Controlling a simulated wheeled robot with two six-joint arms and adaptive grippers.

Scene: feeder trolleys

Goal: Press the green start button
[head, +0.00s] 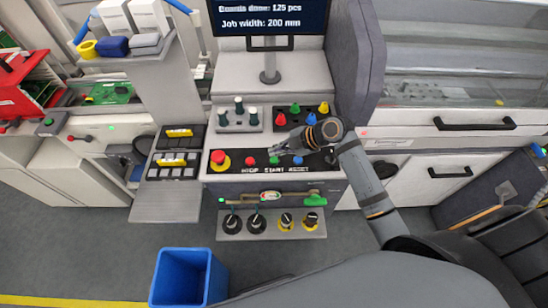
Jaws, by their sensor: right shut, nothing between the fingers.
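The green start button (274,160) is on the sloped black control panel (236,168), between a red button (250,161) and a blue button (298,160), above the lettering for stop, start and reset. My right gripper (274,150) reaches in from the right over the panel. It is shut and empty, its tips showing just above the green button in the picture. I cannot tell whether they touch it. My left gripper is not in view.
A large red emergency button (220,157) sits at the panel's left end. Coloured pegs (295,109) and dark-green pegs (239,105) stand behind. A monitor (270,17) is above. A blue bin (188,278) is on the floor. Black knobs (256,222) hang below the panel.

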